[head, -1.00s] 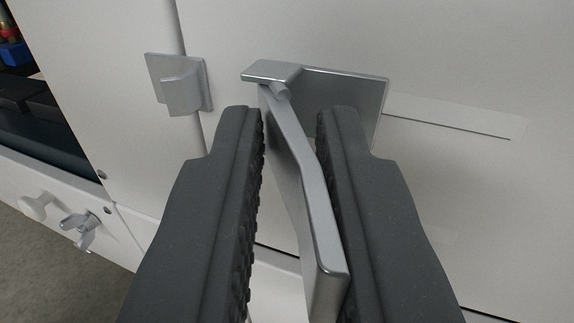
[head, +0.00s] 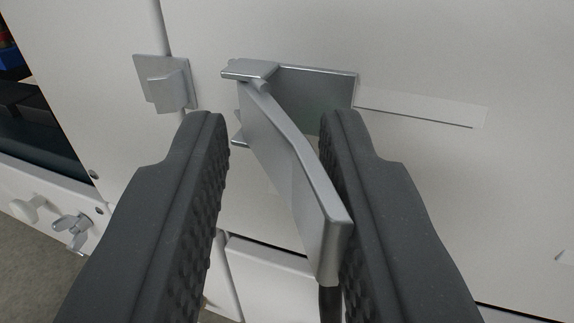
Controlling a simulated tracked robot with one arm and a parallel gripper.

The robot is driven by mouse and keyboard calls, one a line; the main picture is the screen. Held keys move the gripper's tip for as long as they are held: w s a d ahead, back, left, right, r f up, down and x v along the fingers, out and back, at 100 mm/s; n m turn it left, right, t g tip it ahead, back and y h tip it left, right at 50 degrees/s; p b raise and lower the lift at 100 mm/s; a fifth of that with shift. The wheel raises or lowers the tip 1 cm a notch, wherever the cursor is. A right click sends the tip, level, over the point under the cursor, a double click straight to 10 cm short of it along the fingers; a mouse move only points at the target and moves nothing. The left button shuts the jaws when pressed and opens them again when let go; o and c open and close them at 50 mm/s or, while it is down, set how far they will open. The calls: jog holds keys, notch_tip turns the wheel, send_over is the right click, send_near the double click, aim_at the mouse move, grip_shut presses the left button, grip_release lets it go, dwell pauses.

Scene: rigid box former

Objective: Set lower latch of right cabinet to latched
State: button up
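The latch is a silver metal lever (head: 295,175) hinged on a bracket (head: 318,88) on the white cabinet door. The lever sticks out from the door toward the camera, angled down and to the right in the picture. A silver catch (head: 166,84) sits to the left, across the door seam, and the lever is apart from it. My gripper (head: 272,135) is open around the lever. The right finger is against or very close to the lever's right face, and a clear gap lies between the lever and the left finger.
A pale label strip (head: 425,108) runs right of the bracket. At lower left are a white knob (head: 28,209) and a metal wing fastener (head: 72,230) on the frame. A dark opening with coloured items lies at far left. The door surface is flat.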

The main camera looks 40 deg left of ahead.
jog(key=p+v, duration=0.4)
jog(key=v, duration=0.9)
jog(key=shift+d+r, duration=0.1)
